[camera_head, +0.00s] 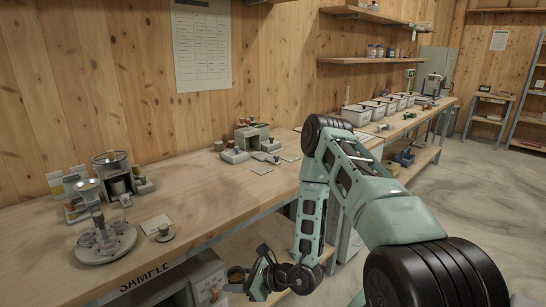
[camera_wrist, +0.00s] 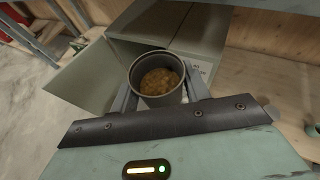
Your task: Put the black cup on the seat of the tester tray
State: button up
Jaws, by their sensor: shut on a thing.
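My gripper (camera_wrist: 159,88) is shut on a dark grey cup (camera_wrist: 171,98), one finger on each side. The cup looks upright and holds yellow-brown grain. In the head view my gripper (camera_head: 254,274) is low, below the bench top, beside an open cabinet marked SAMPLE (camera_head: 196,283); the dark cup (camera_head: 236,273) shows at its tip. On the bench at left stand a grey tester-like unit (camera_head: 116,184) with pans and a round grey tray (camera_head: 104,252) with several clear cups. I cannot tell which is the tester tray, and no empty seat is clear.
A second grey unit (camera_head: 251,137) and small plates stand farther back.

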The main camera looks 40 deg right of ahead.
aim_at(263, 156)
jog(key=l, duration=2.4)
